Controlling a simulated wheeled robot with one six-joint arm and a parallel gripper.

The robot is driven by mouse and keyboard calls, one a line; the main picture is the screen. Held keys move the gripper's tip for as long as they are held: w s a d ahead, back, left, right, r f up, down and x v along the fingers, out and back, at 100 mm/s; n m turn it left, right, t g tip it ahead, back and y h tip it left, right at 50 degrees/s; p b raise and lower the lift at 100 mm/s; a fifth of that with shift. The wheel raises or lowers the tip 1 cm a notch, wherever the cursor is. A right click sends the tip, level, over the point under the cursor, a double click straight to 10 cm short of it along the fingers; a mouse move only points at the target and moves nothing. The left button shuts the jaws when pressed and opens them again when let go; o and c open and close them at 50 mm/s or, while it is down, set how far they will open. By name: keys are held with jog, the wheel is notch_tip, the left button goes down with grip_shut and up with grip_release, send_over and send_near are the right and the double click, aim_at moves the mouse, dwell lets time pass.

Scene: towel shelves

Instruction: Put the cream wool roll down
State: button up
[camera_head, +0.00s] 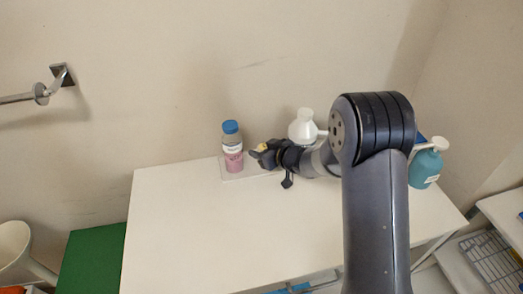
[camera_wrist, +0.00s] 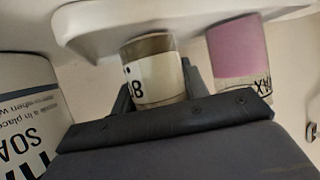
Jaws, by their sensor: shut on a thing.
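The cream wool roll (camera_wrist: 152,72) is a short, pale cylinder with a dark "8" mark on its side and a brownish end, seen close up in the wrist view. My gripper (camera_wrist: 158,85) is shut on it, one finger on each side. In the head view my gripper (camera_head: 262,154) is low over the back of the white table, and a small yellowish bit of the roll (camera_head: 262,147) shows at its tip. The roll is at the white tray (camera_head: 232,177); I cannot tell if it touches it.
A pink bottle with a blue cap (camera_head: 232,147) stands close left of my gripper. A white bottle (camera_head: 303,128) stands behind my arm, and a teal pump bottle (camera_head: 425,168) is at the right. The front of the white table (camera_head: 220,235) is clear.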

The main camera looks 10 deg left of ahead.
jog(key=shift+f, duration=0.1)
jog(key=o, duration=1)
jog(key=shift+d+r, duration=0.1)
jog(key=shift+r, duration=0.1)
jog(key=v, duration=1.1)
jog(key=shift+s+d+r, duration=0.1)
jog(key=shift+s+d, duration=0.15)
jog(key=shift+s, duration=0.05)
